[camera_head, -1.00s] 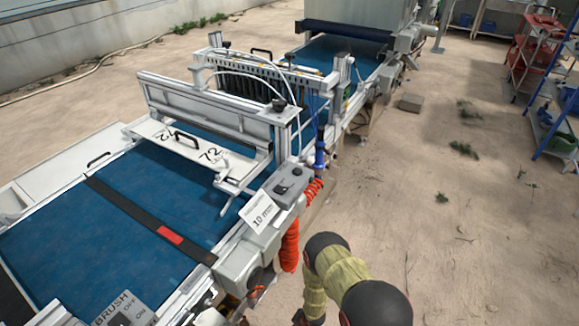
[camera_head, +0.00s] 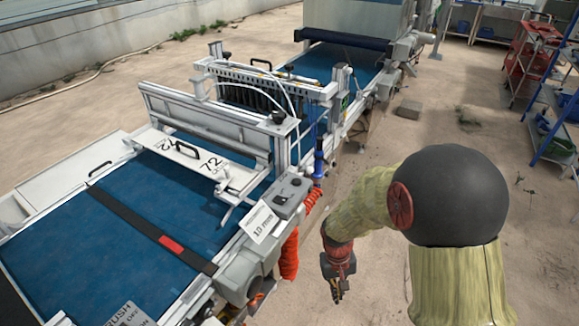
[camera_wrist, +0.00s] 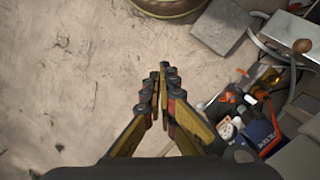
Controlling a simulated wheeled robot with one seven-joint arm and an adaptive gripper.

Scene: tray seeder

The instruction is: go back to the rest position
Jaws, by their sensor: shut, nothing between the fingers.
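My gripper (camera_head: 337,291) hangs low in the head view, to the right of the tray seeder (camera_head: 237,262), apart from it and pointing down. In the wrist view my gripper (camera_wrist: 160,84) shows its two fingers brought together at the tips, with nothing between them. Bare sandy floor (camera_wrist: 70,80) lies beneath and ahead of the fingers. The arm, in a yellowish sleeve with dark joints, arches up on the right of the head view and hides part of the floor.
The seeder has a blue belt (camera_head: 130,235), a control box (camera_head: 288,195) and a coiled orange hose (camera_head: 289,255) on its near side. A red cart (camera_head: 528,60) and a blue rack (camera_head: 556,125) stand at the right. In the wrist view, a grey block (camera_wrist: 220,27) lies at upper right.

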